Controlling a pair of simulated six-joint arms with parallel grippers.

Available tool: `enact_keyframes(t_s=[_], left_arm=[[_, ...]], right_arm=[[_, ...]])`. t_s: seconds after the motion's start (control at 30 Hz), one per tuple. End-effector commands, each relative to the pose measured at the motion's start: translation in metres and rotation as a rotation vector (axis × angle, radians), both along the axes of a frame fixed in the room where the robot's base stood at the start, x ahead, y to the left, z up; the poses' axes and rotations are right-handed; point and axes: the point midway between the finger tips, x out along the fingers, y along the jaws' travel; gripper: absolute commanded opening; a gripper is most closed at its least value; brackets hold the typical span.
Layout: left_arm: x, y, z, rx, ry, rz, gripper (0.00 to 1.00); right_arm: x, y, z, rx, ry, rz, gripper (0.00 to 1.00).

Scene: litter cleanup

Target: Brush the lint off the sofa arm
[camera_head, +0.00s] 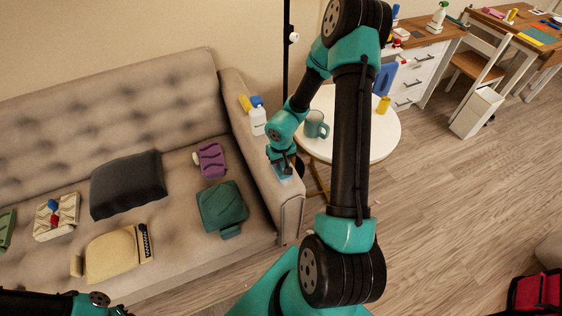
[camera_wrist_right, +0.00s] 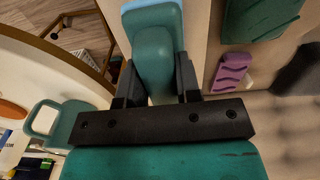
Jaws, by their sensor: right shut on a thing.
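The beige sofa arm (camera_head: 289,205) runs along the right side of the sofa. My right gripper (camera_head: 283,168) is over the front part of its top. It is shut on a lint brush (camera_wrist_right: 153,52), which has a teal handle and a light blue edge. In the head view a light blue bit of the brush (camera_head: 284,174) shows low over the arm top; I cannot tell whether it touches. I cannot make out lint on the arm. Part of my left arm shows at the bottom left, but its gripper is out of view.
A white bottle (camera_head: 257,119) with a blue top and a yellow item (camera_head: 245,103) stand farther back on the sofa arm. A teal mug (camera_head: 316,125) is on the round white table (camera_head: 384,140) close by. A purple item (camera_head: 211,160) and a green bag-like item (camera_head: 221,205) lie on the seat.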

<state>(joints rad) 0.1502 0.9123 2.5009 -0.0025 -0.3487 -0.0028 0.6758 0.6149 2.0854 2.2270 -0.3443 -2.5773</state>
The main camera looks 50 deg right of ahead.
Motion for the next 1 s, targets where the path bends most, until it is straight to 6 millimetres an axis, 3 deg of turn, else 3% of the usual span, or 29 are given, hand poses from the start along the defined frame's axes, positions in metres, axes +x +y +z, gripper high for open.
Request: enact_keyframes(t_s=[1.0], left_arm=[[0.0000, 0.0000, 0.0000, 0.000, 0.000, 0.000, 0.00]], right_arm=[[0.0000, -0.0001, -0.0088, 0.000, 0.000, 0.000, 0.00]])
